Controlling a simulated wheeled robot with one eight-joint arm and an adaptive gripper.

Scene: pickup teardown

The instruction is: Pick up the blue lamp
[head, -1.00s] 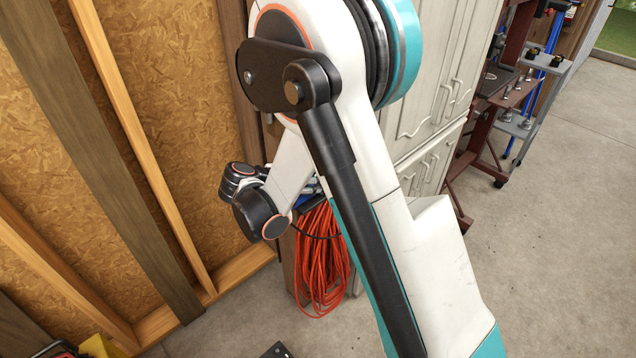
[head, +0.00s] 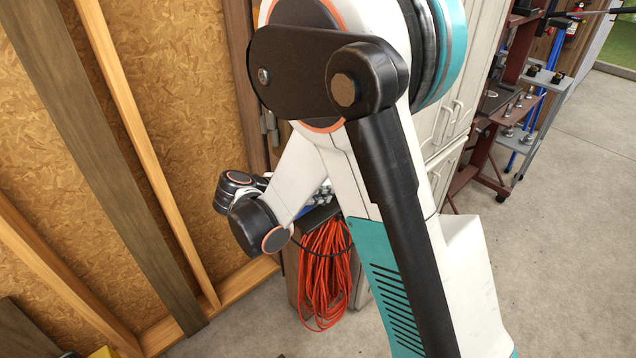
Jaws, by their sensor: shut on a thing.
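I cannot make out the blue lamp. My arm fills the middle of the head view, and its wrist end bends down at the left of the arm, in front of the wooden wall. The fingers of my gripper do not show, so what they hold is hidden. A small patch of blue and white items (head: 318,203) shows behind my arm, above the orange cord; it is too covered to identify.
An orange cord coil (head: 326,270) hangs below my wrist. A bare stud wall (head: 195,110) stands close on the left. A pale cabinet (head: 462,90) stands behind my arm, with a grey cart (head: 545,82) further right. Concrete floor (head: 570,220) at the right is clear.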

